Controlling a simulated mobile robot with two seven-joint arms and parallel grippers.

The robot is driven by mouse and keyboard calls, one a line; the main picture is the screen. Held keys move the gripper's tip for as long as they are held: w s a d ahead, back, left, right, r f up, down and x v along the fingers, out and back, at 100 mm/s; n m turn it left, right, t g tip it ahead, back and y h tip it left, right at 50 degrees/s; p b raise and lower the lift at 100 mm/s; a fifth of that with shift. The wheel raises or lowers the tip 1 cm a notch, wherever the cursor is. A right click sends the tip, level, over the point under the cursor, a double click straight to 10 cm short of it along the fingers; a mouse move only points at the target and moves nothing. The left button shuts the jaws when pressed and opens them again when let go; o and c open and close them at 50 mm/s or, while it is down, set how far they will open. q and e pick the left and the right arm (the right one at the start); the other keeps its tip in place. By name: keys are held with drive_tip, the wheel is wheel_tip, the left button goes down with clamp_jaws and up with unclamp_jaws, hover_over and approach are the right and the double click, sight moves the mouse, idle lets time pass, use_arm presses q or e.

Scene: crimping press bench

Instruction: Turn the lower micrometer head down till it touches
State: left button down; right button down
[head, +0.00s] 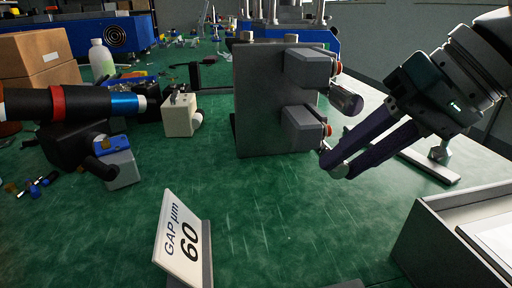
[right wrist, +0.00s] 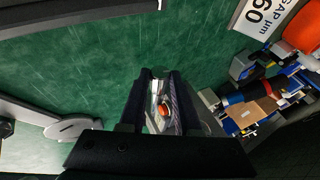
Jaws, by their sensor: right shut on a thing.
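A dark grey upright block (head: 262,100) stands mid-bench with two grey arms on its right side. The upper micrometer head (head: 346,99) has a red ring and a dark thimble. The lower micrometer head (head: 328,130) shows its red ring at the end of the lower grey arm (head: 303,130). My right gripper (head: 335,165) is shut at the lower head, its fingers slanting in from the right and hiding its thimble. In the right wrist view, an orange-red ring (right wrist: 163,109) and pale metal show between the fingers (right wrist: 161,78). Whether the head touches anything is hidden. My left gripper is not in view.
A sign reading "GAP µm 60" (head: 182,240) stands at the front. A grey box (head: 440,240) is at the front right. A black tube with red and blue bands (head: 70,104), a white block (head: 180,115) and cardboard boxes (head: 38,60) are left. The green mat's middle is clear.

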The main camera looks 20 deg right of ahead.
idle(0.3)
drive_tip(key=c, duration=0.6)
unclamp_jaws()
drive_tip(key=p+v, duration=0.6)
drive_tip(key=v, duration=0.4)
drive_tip(key=shift+d+f, duration=0.1)
